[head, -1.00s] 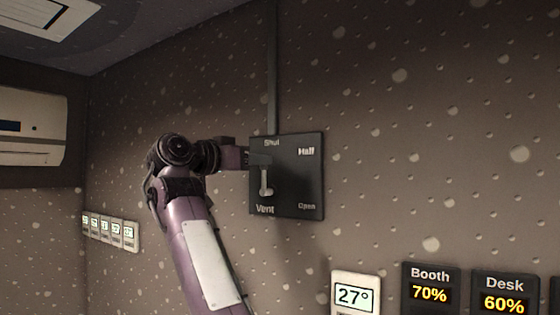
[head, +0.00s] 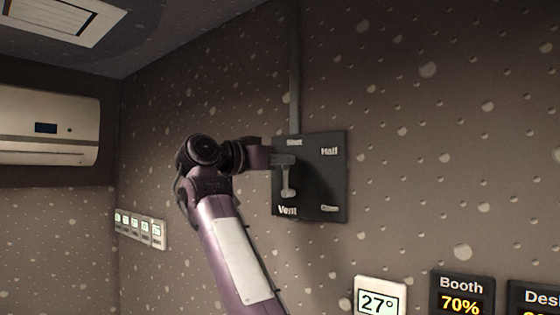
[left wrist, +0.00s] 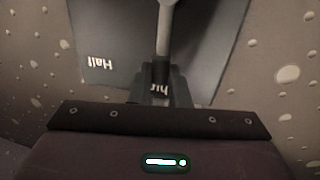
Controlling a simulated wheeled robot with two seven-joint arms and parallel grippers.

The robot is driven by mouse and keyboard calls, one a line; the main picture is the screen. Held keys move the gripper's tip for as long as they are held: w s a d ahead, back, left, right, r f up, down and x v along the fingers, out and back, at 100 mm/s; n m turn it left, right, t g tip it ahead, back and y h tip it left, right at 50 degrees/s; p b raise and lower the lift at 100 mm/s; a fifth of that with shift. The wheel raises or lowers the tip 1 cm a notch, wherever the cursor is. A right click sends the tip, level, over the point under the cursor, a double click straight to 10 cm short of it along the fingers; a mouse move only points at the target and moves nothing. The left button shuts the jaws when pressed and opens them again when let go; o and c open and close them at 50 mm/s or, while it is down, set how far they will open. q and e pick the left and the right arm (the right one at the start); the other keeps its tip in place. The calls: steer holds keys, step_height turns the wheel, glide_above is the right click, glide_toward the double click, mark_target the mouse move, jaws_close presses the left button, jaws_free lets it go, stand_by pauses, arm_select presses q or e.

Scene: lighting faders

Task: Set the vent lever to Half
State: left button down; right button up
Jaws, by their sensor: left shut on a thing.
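The vent panel (head: 312,180) is a dark square plate on the wall, with labels Shut at top left, Half at top right, Open at lower right and Vent at lower left. Its pale lever (head: 287,183) stands upright from a pivot above the word Vent and points toward Shut. My left gripper (head: 286,160) is shut on the lever's upper part. In the left wrist view the panel shows upside down; the lever (left wrist: 165,40) runs down between the fingers (left wrist: 160,88), which partly hide the Shut label. My right gripper is not in view.
A conduit (head: 295,70) runs up the wall from the panel. A thermostat reading 27° (head: 380,298) and a Booth 70% display (head: 461,297) sit lower right. An air conditioner (head: 48,125) and a row of small switches (head: 140,229) are at the left. The wall right of the panel is clear.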

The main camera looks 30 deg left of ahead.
arm_select(q)
steer(key=d+m+b, duration=0.1)
steer(key=b, duration=0.1)
steer(key=d+m+b, duration=0.1)
steer(key=m+b, duration=0.1)
steer(key=b, duration=0.1)
steer(key=d+f+m+g+b, duration=0.1)
steer(key=m+b, duration=0.1)
steer(key=b, duration=0.1)
steer(key=shift+s+d+f+y, duration=0.1)
steer(key=shift+d+y, duration=0.15)
steer(key=shift+y, duration=0.15)
steer(key=shift+d+f+m+y+b, duration=0.2)
steer(key=shift+d+m+b, duration=0.25)
steer(key=shift+m+b, duration=0.25)
steer(key=shift+d+f+m+y+b, duration=0.1)
steer(key=shift+d+f+m+b, duration=0.1)
steer(key=shift+d+m+b, duration=0.45)
steer(key=shift+s+a+m, duration=0.1)
steer(key=shift+a+m, duration=0.1)
steer(key=shift+m, duration=0.05)
steer(key=c, duration=1.4)
jaws_free()
steer(key=shift+o, duration=0.2)
